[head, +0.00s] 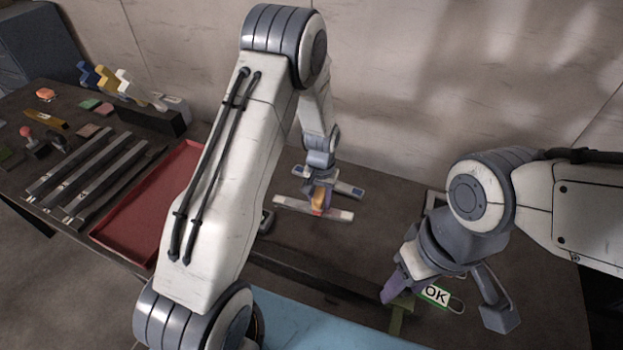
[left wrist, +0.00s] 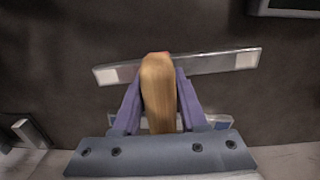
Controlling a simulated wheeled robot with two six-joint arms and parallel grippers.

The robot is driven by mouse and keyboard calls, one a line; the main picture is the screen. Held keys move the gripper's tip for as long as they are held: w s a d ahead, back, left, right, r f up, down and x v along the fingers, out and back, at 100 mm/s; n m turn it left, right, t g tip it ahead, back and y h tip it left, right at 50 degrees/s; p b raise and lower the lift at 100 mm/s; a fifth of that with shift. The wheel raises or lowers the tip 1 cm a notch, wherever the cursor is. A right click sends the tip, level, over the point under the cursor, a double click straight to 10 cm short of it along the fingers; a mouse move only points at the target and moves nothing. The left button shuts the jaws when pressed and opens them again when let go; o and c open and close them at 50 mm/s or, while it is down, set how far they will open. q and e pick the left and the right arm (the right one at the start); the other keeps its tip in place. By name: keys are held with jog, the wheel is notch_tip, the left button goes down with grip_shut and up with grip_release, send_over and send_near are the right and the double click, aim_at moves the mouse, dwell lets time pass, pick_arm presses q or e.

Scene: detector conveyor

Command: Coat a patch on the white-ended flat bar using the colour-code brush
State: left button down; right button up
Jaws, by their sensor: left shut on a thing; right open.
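The white-ended flat bar (head: 290,204) lies on the dark table beyond my left arm. In the left wrist view the same bar (left wrist: 210,63) runs across the picture, with a white patch at each end. My left gripper (head: 319,198) is shut on the tan handle of the brush (left wrist: 158,90), above the middle of the bar. The brush's reddish end shows at the bar; whether it touches is hard to tell. A coated patch cannot be made out. My right gripper (head: 394,288) is open at the front right, beside the OK tag (head: 436,294).
A blue-ended bar (head: 347,188) lies just behind the white-ended one. A red tray (head: 150,205) and several grey bars (head: 85,165) are at left, with a dark rack of coloured pieces (head: 150,119) behind. A wall closes the back.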

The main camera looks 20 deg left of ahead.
aim_at(317, 190)
pick_arm(q)
jog(key=shift+a, duration=0.45)
notch_tip(317, 190, up, 3)
jog(key=shift+f+p, duration=0.2)
jog(key=shift+p, duration=0.6)
jog(key=shift+r+p, duration=0.3)
jog(key=shift+r, duration=0.1)
jog(key=shift+r+p, duration=1.85)
jog(key=shift+r, duration=0.5)
